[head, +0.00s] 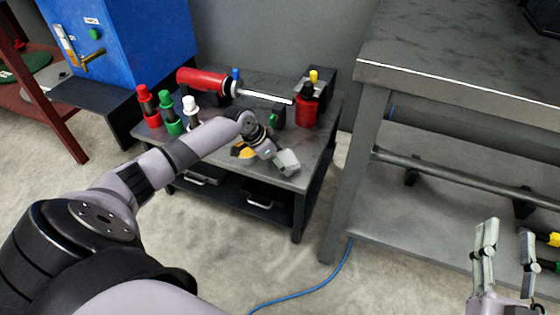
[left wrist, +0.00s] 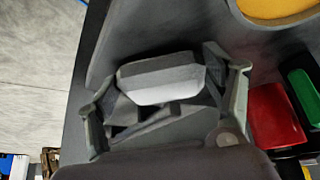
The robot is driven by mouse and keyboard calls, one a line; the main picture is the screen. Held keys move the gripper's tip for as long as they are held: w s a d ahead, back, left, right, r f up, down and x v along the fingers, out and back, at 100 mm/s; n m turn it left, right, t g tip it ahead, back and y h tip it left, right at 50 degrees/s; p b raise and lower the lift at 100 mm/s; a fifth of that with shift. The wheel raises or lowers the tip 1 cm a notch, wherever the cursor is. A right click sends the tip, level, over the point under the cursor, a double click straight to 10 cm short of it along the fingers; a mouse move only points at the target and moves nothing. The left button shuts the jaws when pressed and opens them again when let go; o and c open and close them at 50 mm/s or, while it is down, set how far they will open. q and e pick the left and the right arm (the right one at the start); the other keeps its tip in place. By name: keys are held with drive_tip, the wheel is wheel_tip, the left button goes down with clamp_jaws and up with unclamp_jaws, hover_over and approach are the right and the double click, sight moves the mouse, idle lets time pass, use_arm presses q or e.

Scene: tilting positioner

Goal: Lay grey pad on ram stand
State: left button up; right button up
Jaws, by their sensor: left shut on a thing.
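My left gripper (head: 280,156) is above the front right part of a dark cart top (head: 225,152). It is shut on a grey pad (left wrist: 160,78), a block with bevelled edges between the fingers in the left wrist view. The pad shows as a pale block (head: 289,162) at the gripper's tip in the head view. A red ram (head: 203,81) with a shiny rod lies across the back of the cart. I cannot tell for sure which part is the ram stand. My right gripper (head: 507,255) is open and empty at the lower right, apart from the cart.
Red (head: 150,108), green (head: 168,113) and white-topped (head: 191,109) items stand at the cart's left. A red bottle-like item (head: 307,108) stands at the right back. A yellow disc (left wrist: 275,8) lies near the left gripper. A grey workbench (head: 455,65) is at right.

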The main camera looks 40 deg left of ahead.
use_arm(q)
drive_tip(key=shift+f, duration=0.1)
drive_tip(key=o, duration=1.5)
drive_tip(key=shift+o, duration=0.2)
